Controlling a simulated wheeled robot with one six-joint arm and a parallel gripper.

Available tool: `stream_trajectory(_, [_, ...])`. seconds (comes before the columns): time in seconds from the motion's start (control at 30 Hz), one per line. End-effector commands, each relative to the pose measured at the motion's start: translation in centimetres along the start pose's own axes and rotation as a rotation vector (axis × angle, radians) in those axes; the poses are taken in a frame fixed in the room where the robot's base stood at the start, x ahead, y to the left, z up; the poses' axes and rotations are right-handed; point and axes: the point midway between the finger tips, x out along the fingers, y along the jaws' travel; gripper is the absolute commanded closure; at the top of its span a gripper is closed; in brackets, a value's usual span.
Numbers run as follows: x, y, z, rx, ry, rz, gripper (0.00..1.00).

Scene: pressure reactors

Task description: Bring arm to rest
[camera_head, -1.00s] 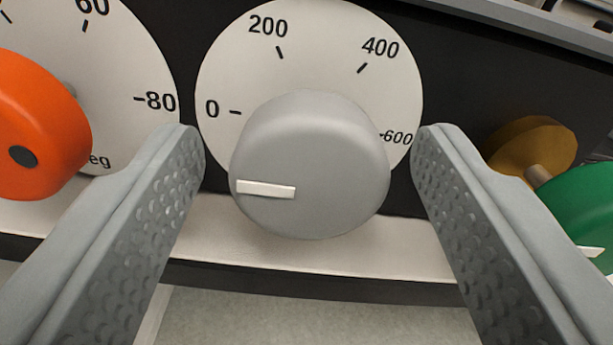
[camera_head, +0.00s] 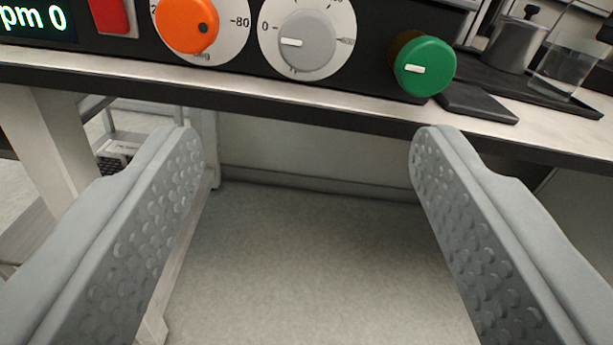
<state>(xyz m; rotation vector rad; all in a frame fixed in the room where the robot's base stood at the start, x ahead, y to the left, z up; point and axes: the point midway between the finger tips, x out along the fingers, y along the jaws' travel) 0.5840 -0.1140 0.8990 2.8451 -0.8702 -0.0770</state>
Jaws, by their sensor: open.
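My gripper (camera_head: 307,140) is open and empty. Its two grey dimpled fingers stand wide apart, with the bench edge and the floor showing between them. The grey knob (camera_head: 308,48) sits on its white dial at the top middle, beyond and above the fingertips, and nothing touches it. Its white mark points left, near the 0. The orange knob (camera_head: 187,25) is to its left and the green knob (camera_head: 425,66) to its right, both clear of my gripper.
The bench front edge (camera_head: 300,106) crosses the view. A metal pot (camera_head: 511,45) and a glass beaker (camera_head: 562,68) stand at the upper right. Open floor (camera_head: 310,260) lies below.

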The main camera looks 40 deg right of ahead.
Motion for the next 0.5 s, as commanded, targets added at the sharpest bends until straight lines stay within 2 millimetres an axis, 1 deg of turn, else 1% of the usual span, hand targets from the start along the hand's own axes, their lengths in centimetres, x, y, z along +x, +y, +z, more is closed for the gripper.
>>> stream_trajectory(0.13, [-0.63,0.00,0.01,0.001,0.000,0.000,0.39])
stream_trajectory(0.5, [-0.65,0.01,0.02,0.000,0.000,0.000,0.39])
